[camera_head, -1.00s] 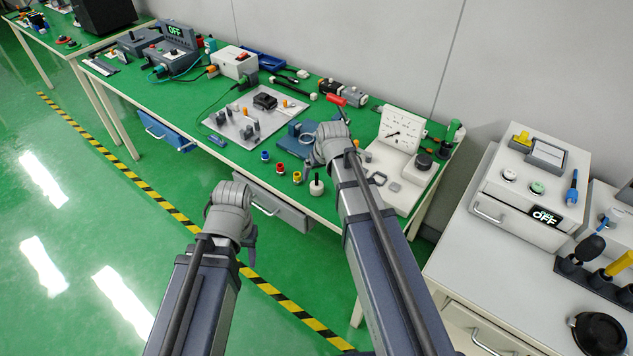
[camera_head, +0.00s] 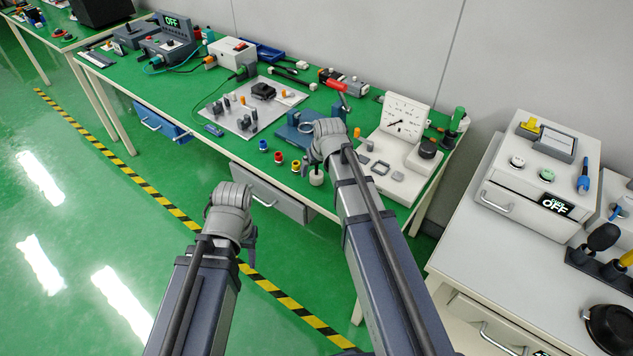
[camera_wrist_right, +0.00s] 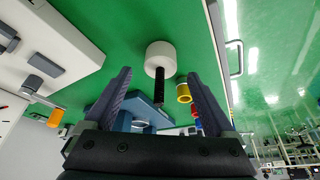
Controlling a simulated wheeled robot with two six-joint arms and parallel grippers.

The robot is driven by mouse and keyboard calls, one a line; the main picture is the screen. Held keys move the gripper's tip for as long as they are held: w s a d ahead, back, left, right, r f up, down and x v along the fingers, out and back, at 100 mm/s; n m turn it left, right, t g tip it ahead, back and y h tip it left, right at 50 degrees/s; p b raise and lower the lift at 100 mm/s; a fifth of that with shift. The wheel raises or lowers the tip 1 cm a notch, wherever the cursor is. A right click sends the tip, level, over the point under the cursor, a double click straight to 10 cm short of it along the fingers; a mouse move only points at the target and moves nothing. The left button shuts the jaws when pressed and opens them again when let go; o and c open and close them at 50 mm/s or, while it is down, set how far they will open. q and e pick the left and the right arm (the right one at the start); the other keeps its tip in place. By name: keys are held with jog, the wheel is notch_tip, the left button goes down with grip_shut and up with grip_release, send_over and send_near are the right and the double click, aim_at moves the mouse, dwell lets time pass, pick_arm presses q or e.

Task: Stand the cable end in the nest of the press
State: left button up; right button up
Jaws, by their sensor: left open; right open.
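A piece with a white round end and a black stem, which I take for the cable end, shows in the right wrist view (camera_wrist_right: 160,55). In the head view its white part (camera_head: 316,178) is at the bench's front edge, its stem hidden by my right gripper (camera_head: 314,160). In the right wrist view that gripper (camera_wrist_right: 159,76) is open, with the piece between its fingers; contact is not clear. The blue fixture with a red-handled lever (camera_head: 337,86), probably the press, is behind my right wrist; its nest is not clearly seen. My left gripper (camera_head: 251,252) hangs open over the floor.
Blue, red and yellow fittings (camera_head: 279,158) stand left of the right gripper. A metal plate with posts (camera_head: 238,118) is further left. A white gauge unit (camera_head: 405,118) is close on the right. The floor in front is clear.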

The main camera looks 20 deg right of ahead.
jog(key=shift+b+x, duration=0.6)
jog(key=shift+x, duration=0.55)
grip_shut()
